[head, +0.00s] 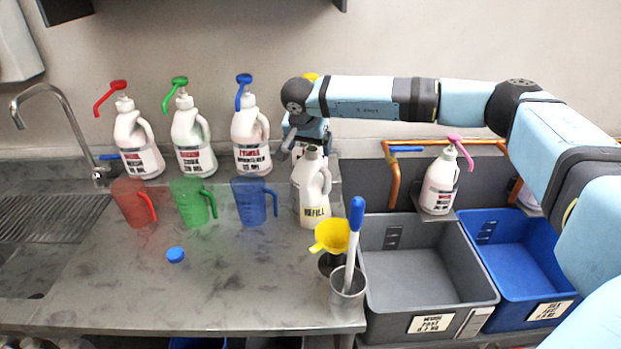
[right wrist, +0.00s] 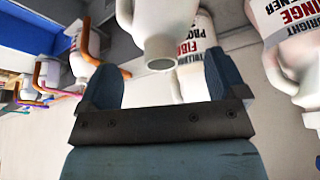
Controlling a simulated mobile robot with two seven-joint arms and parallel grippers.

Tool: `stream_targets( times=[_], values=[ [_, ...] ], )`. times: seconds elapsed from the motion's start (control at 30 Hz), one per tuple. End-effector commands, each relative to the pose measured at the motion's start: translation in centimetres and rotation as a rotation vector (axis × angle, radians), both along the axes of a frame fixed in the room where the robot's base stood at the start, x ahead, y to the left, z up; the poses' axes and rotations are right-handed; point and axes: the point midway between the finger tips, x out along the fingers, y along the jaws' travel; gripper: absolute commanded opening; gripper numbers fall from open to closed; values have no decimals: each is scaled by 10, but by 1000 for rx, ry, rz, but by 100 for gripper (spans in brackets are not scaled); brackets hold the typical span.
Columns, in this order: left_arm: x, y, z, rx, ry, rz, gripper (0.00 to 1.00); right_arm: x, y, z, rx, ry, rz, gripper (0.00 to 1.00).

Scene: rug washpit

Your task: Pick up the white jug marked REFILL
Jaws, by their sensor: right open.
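The white jug marked REFILL (head: 314,205) stands upright on the steel counter near its right end, its mouth uncapped and its handle to the right. My right gripper (head: 303,146) is open at the jug's neck, reaching in from the right. In the right wrist view the open jug mouth (right wrist: 162,62) shows between the two spread fingers; I cannot tell whether they touch it. My left gripper is not in view.
A pump bottle with a yellow top (head: 310,76) stands partly hidden behind my gripper. A blue measuring jug (head: 255,203) is left of the REFILL jug. A yellow funnel (head: 331,236) and a metal cup (head: 348,290) stand in front. A grey basin (head: 420,262) lies right.

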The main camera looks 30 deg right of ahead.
Motion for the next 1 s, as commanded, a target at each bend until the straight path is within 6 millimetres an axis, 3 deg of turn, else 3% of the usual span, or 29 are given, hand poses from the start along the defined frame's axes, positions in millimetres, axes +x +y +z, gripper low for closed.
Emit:
stream_targets(
  times=[0.23,0.53,0.9,0.93,1.0],
  values=[
    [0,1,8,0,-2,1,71,8,-11,-33,-1,1,-1,90],
    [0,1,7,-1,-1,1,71,9,-13,-39,0,0,0,90],
    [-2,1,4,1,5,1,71,9,-13,-39,-1,1,0,5],
    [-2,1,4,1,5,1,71,9,-13,-39,-1,1,0,0],
    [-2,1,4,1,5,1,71,9,-13,-39,0,2,-1,0]
  ],
)
